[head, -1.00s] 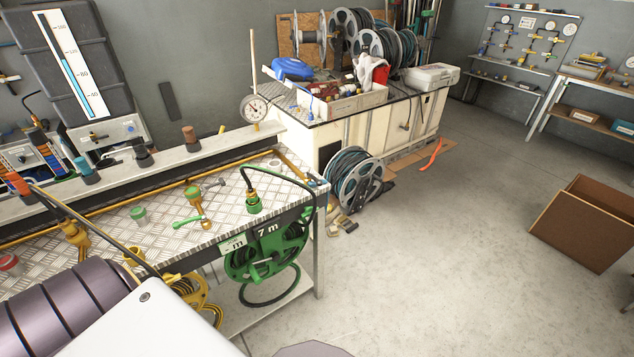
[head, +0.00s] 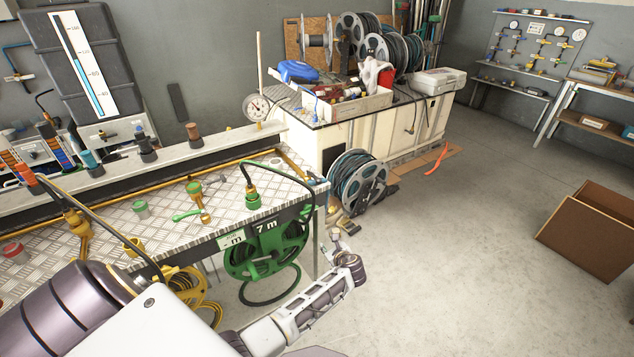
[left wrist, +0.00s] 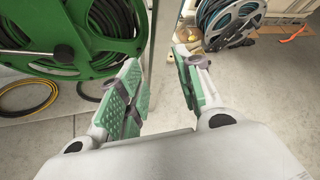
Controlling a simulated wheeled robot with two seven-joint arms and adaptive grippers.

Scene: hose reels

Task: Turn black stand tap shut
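I cannot tell for certain which fitting is the black stand tap. A dark upright piece (head: 147,145) stands on the rail behind the bench. A brass tap (head: 195,190) with a green top stands on the bench plate, a green lever-like piece (head: 187,215) beside it. A brass fitting with a green collar (head: 253,197) carries a black hose. My left gripper (head: 338,238) is low, right of the bench's front corner. In the left wrist view its green-padded fingers (left wrist: 160,75) are apart and empty, with the bench leg beyond them. My right gripper is not seen.
The green hose reel (head: 265,247) hangs at the bench front (head: 311,200), left of my gripper. A grey reel with dark hose (head: 358,182) stands on the floor behind it. A brown box (head: 590,235) lies at right. The floor between is clear.

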